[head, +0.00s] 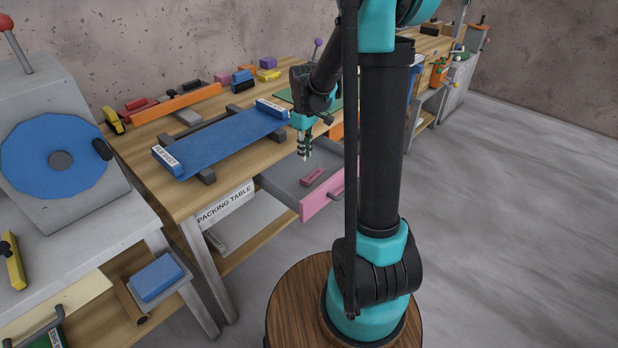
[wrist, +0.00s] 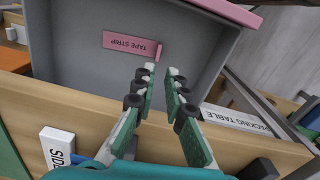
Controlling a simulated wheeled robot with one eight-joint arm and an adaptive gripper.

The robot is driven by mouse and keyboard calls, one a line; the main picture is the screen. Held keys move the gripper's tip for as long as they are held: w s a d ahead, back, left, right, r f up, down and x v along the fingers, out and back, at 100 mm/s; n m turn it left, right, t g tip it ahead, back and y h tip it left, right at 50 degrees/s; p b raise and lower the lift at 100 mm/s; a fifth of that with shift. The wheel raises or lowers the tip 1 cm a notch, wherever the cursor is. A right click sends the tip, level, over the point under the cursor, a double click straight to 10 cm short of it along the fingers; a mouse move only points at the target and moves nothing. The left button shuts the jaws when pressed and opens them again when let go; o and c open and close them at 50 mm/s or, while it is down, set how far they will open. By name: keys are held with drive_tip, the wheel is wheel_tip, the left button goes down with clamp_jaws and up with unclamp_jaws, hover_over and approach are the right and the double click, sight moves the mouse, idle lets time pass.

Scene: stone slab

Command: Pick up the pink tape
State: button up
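The pink tape (head: 312,177), a flat strip with a raised end, lies in an open drawer (head: 321,201) with a grey inside and a pink front. In the wrist view the tape (wrist: 130,45) reads "TAPE STRIP" and lies near the fingertips, a little left of and beyond them. My gripper (head: 305,152) is over the inner part of the drawer, and the wrist view shows its fingers (wrist: 164,73) apart with nothing between them. I cannot tell its exact height above the drawer floor.
The drawer walls surround the tape; its pink front (wrist: 225,10) is farthest from my gripper in the wrist view. A grey machine with a blue disc (head: 50,157) stands at left.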

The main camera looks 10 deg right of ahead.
approach(305, 178)
drive_tip(key=s, duration=0.1)
drive_tip(key=s+f, duration=0.1)
drive_tip(key=s, duration=0.2)
drive_tip(key=shift+a+f, duration=0.3)
drive_tip(key=shift+f, duration=0.05)
drive_tip(key=shift+w+f, duration=0.15)
drive_tip(key=shift+f, duration=1.2)
drive_tip(key=shift+w+f, duration=0.1)
drive_tip(key=shift+f, duration=1.2)
clamp_jaws()
